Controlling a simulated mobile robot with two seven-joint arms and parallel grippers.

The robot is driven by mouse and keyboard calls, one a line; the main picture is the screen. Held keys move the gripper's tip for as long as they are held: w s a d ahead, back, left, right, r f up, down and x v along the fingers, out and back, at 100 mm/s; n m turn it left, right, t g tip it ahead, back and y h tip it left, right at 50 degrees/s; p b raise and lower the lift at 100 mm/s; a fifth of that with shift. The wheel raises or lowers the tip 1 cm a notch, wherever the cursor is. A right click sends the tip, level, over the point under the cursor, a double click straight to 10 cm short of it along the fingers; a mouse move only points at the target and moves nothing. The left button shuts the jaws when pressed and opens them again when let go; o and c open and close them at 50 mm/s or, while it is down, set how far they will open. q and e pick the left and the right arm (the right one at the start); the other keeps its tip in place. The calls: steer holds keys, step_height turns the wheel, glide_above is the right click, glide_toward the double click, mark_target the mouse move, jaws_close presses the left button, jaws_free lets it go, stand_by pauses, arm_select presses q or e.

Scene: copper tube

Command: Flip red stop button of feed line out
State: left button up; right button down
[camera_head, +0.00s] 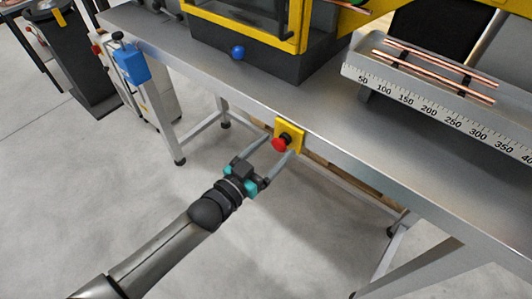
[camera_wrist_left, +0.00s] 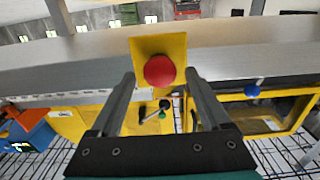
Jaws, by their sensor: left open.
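The red stop button (camera_head: 279,145) sits on a yellow plate (camera_head: 293,131) on the front edge of the grey workbench. In the left wrist view the round red button (camera_wrist_left: 159,71) is in the middle, with the yellow plate (camera_wrist_left: 158,45) behind it. My left gripper (camera_head: 281,146) is open and points at the button. In the left wrist view its fingers (camera_wrist_left: 160,75) appear one on each side of the button, with gaps between. Whether the fingertips reach as deep as the button is hard to tell. My right gripper is not in view.
The grey workbench (camera_head: 330,120) carries a yellow-framed machine (camera_head: 250,30) with a blue knob (camera_head: 237,52). A ruler-marked rack (camera_head: 440,115) holds copper tubes (camera_head: 440,80) at the right. A blue box (camera_head: 131,64) is at the bench's left end. The floor in front is clear.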

arm_select(q)
steer(key=p+v, duration=0.1)
steer(key=v, duration=1.4)
steer(key=shift+a, duration=0.1)
